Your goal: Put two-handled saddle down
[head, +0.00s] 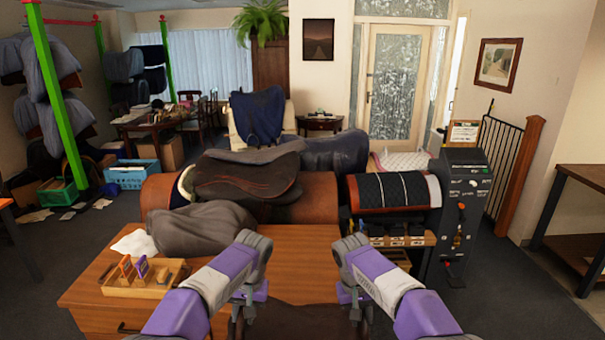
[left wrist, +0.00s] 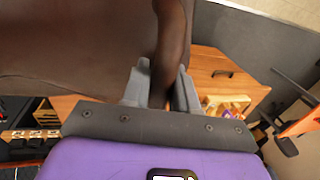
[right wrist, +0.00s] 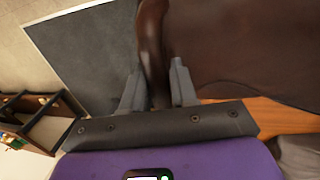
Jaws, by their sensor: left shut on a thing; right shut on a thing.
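The two-handled saddle is a dark brown leather piece (head: 302,320), partly showing between my grippers at the bottom edge of the head view; most of it is out of that frame. My left gripper (head: 246,314) is shut on one looped handle, seen between its fingers in the left wrist view (left wrist: 171,45). My right gripper (head: 356,314) is shut on the other handle, seen in the right wrist view (right wrist: 152,45). The saddle's broad brown body shows beside the fingers in the left wrist view (left wrist: 75,45) and in the right wrist view (right wrist: 240,45). Its underside contact is hidden.
A wooden cabinet top (head: 310,258) lies just ahead, with a grey cloth-like bundle (head: 208,230) and a wooden tray (head: 140,283) at left. Behind it a dark saddle (head: 240,182) lies on a brown rounded stand (head: 318,198).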

